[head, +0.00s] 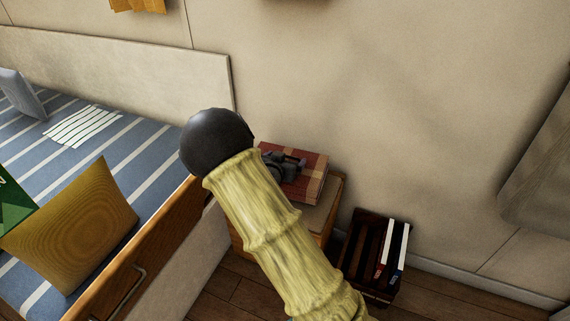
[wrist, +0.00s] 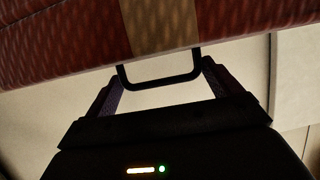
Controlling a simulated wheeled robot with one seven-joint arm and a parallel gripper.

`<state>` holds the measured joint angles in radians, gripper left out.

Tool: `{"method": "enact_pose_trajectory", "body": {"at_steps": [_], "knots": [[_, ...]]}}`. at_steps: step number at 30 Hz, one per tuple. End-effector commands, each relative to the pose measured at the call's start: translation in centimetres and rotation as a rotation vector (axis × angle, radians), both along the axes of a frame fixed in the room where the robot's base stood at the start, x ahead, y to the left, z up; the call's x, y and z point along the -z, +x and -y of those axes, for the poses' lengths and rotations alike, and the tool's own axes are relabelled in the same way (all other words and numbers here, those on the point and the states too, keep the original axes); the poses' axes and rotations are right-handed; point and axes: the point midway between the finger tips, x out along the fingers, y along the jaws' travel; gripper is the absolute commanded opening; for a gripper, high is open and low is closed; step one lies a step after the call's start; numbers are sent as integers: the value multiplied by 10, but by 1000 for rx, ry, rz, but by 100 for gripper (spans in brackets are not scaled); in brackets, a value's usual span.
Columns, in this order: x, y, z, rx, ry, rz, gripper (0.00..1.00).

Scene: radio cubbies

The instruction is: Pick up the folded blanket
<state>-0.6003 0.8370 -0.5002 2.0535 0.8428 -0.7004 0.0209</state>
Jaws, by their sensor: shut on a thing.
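The folded blanket (head: 312,171) is a flat red plaid block with tan bands, over the small bedside cabinet in the head view. In the wrist view the blanket (wrist: 65,42) fills the top, and a dark loop-shaped handle hangs at its near edge. My gripper (wrist: 161,76) is shut on this handle, one finger at each end of it. In the head view my dark gripper (head: 291,162) shows at the blanket's left part, with my arm in front hiding some of it. I cannot tell whether the blanket touches the cabinet top.
The wooden cabinet (head: 321,218) stands against the wall beside the bed (head: 142,165). A mustard pillow (head: 75,226) lies on the striped bedding. A dark crate (head: 362,262) with a few books or records is on the floor to the right. The wall is close behind; floor at lower right is clear.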

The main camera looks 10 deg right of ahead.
Motion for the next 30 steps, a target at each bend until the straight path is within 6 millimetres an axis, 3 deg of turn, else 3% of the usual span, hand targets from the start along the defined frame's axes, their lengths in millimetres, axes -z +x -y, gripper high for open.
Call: {"method": "enact_pose_trajectory", "body": {"at_steps": [1,3,10,30], "knots": [[-18,1,0,0,1,7,26],[-32,1,0,0,1,7,26],[-68,1,0,2,1,6,26],[-74,1,0,1,-1,4,26]]}}
